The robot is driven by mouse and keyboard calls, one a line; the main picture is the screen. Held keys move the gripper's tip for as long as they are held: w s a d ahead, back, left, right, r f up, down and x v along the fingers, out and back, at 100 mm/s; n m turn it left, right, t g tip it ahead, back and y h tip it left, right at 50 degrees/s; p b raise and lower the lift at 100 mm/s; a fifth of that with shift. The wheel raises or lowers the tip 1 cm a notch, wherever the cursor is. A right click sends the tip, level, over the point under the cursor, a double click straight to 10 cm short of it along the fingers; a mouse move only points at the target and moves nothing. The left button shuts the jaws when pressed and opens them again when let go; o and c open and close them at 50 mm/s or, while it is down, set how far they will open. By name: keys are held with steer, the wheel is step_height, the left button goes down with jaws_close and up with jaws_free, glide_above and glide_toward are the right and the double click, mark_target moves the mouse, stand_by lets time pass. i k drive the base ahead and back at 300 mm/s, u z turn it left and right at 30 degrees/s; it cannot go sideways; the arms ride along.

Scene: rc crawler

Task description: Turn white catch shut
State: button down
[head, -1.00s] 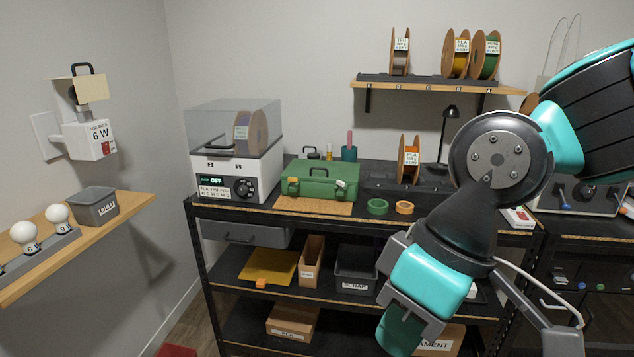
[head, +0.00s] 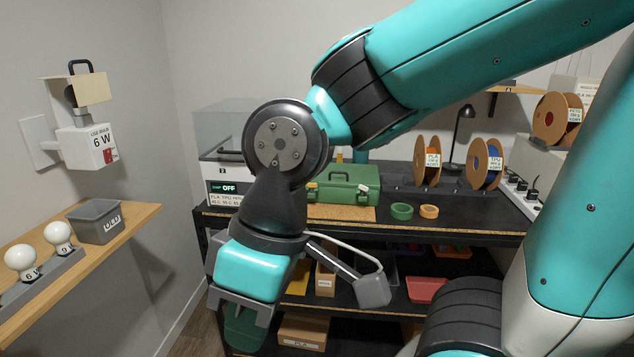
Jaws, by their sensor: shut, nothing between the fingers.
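A green case (head: 345,186) with a dark handle stands on the dark bench, lid down. My gripper (head: 243,328) hangs low in the head view, pointing down in front of the bench, left of and nearer than the case. It is shut and empty, apart from everything. My wrist hides part of the dryer box (head: 223,172) beside the case.
A green ring (head: 401,211) and an orange ring (head: 429,211) lie right of the case. Filament spools (head: 427,160) stand behind them. At the left, a wooden shelf (head: 135,212) holds bulbs and a grey bin (head: 95,222), below a wall lamp box (head: 88,148).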

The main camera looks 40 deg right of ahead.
mark_target(363, 188)
steer(key=z, duration=0.15)
steer(key=i, duration=1)
steer(key=z, duration=0.5)
